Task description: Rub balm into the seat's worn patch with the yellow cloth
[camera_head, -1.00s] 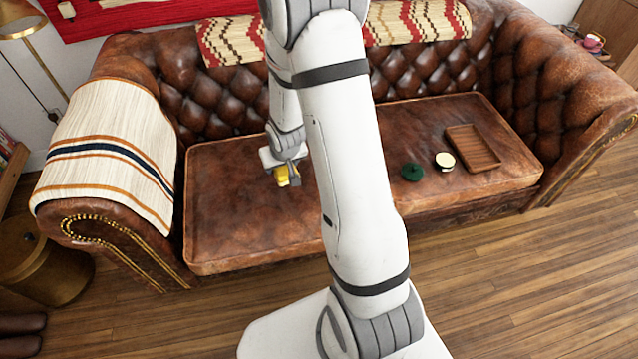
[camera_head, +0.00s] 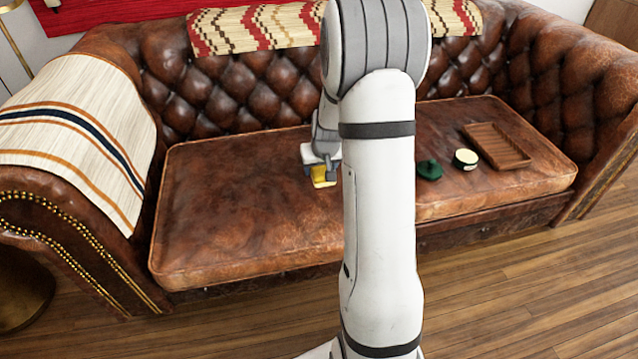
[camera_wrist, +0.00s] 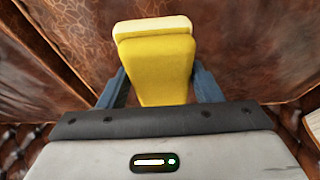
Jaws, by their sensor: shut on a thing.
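My gripper (camera_head: 322,175) is shut on the folded yellow cloth (camera_head: 322,177). In the wrist view the cloth (camera_wrist: 160,65) sits between the two fingers, with a paler cream-coloured strip along its far end. The gripper is over the middle of the brown leather seat (camera_head: 240,215); I cannot tell whether the cloth touches the leather. A small open round tin (camera_head: 466,158) with pale contents, seemingly the balm, stands on the right part of the seat. A dark green lid (camera_head: 429,170) lies left of it. The seat is mottled all over, and pale crackled leather (camera_wrist: 95,20) shows in the wrist view.
A wooden slatted tray (camera_head: 497,146) lies on the seat, right of the tin. The tufted backrest (camera_head: 240,90) and rolled arms bound the seat. A striped blanket (camera_head: 75,125) covers the left arm. The seat's left part is clear.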

